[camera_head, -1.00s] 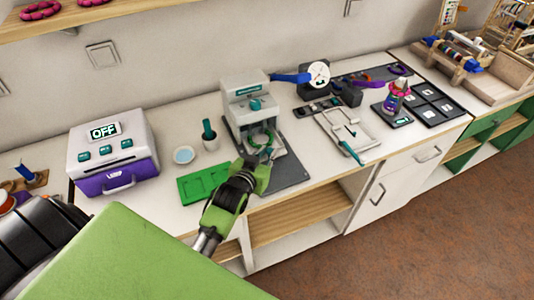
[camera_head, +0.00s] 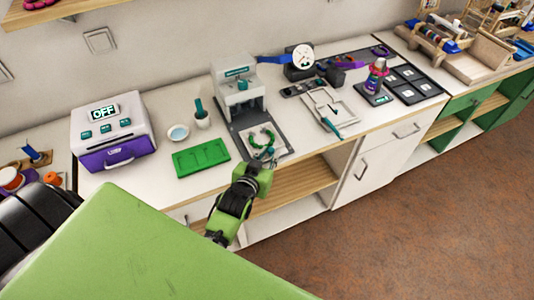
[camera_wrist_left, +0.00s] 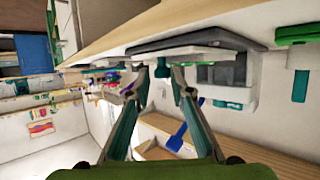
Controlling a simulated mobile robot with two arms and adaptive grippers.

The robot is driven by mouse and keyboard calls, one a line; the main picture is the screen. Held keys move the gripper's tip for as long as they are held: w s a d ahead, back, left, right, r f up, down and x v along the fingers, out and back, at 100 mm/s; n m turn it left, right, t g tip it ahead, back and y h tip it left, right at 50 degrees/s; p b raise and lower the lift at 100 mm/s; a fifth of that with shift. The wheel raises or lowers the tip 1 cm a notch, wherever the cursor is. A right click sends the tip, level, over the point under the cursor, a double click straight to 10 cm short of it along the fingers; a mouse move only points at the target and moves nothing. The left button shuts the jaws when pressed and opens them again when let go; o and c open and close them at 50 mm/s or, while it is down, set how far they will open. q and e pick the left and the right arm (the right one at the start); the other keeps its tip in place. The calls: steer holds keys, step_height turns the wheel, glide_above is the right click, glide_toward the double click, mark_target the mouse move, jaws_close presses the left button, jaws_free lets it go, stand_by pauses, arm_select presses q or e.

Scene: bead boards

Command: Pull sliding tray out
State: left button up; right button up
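The sliding tray (camera_head: 284,146) is a pale plate with a green bead ring (camera_head: 264,139) on it. It lies on the dark base in front of the white press (camera_head: 238,88), drawn out toward the counter's front edge. My left gripper (camera_head: 262,153) is at the tray's front edge, with its teal fingertips on the front part of the tray. In the left wrist view, the two fingers of my left gripper (camera_wrist_left: 160,74) stand a little apart, with a small dark part of the tray's front between their tips. My right gripper is not in view.
A purple-white machine (camera_head: 112,132) reading OFF is farther left. A framed board (camera_head: 330,110) lies to the right. Open floor lies in front.

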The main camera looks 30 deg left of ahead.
arm_select(q)
steer(key=shift+o, duration=0.3)
steer(key=shift+w+d+f, duration=0.1)
steer(key=shift+w, duration=0.1)
steer(key=shift+s, duration=0.25)
steer(key=v, duration=1.1)
steer(key=shift+s, duration=0.25)
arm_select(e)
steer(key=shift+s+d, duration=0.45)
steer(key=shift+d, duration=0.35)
arm_select(q)
steer(key=shift+d, duration=0.1)
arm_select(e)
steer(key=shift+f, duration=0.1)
